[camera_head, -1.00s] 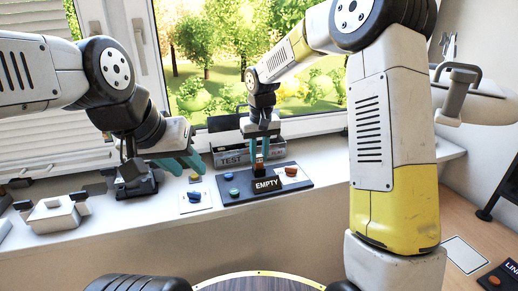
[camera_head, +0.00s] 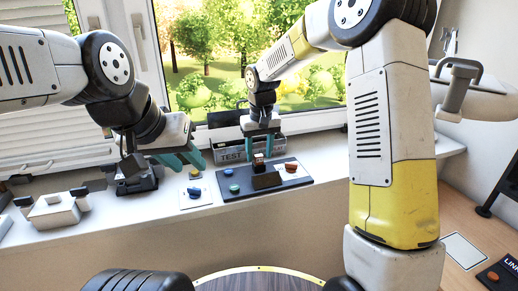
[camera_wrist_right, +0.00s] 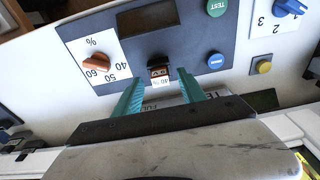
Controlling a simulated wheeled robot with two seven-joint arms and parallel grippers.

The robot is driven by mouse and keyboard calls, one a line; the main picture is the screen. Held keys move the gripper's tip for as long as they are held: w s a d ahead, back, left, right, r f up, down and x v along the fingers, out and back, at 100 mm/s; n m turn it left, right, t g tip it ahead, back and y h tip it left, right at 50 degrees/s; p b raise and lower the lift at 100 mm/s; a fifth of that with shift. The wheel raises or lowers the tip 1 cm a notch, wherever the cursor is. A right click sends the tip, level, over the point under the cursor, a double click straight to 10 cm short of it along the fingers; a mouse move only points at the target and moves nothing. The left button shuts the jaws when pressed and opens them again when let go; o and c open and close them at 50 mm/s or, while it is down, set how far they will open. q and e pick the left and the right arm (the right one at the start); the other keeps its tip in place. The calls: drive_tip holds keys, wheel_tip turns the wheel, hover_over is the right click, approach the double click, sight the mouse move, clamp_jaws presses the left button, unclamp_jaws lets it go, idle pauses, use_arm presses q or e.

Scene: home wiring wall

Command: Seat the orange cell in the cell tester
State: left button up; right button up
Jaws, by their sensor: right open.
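The cell tester (camera_head: 228,197) is a dark panel on the windowsill with buttons, an orange knob and a display (camera_head: 267,181), now dark. The small cell (camera_head: 259,160) stands in the tester's bay. In the right wrist view the cell (camera_wrist_right: 158,73) shows a dark top and a brownish-orange band. I cannot tell how deep it sits. My right gripper (camera_head: 261,145) is open above the cell, and its teal fingers (camera_wrist_right: 160,92) stand apart on either side, clear of it. My left gripper (camera_head: 190,168) hangs open and empty left of the tester.
A white card with a blue knob (camera_head: 194,193) and a yellow button lies left of the tester. A grey case marked TEST (camera_head: 230,152) stands behind. A white cradle (camera_head: 54,211) is at the far left. The window is close behind.

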wheel_tip(320, 180, up, 7)
drive_tip(key=shift+s, duration=0.45)
drive_tip(key=shift+d+r, duration=0.1)
drive_tip(key=s+d+r+m+t, duration=0.1)
drive_tip(key=s+d+r, duration=0.3)
drive_tip(key=s, duration=0.2)
drive_tip(key=s+d+r+t, duration=0.1)
drive_tip(key=s+d+r, duration=0.3)
drive_tip(key=s+d, duration=0.15)
drive_tip(key=s+d+f+m+t+y, duration=0.1)
drive_tip(key=s+d, duration=0.3)
drive_tip(key=s, duration=1)
drive_tip(key=shift+d+f+m+t+y, duration=0.25)
drive_tip(key=shift+m+t+y, duration=0.2)
drive_tip(key=shift+t, duration=0.45)
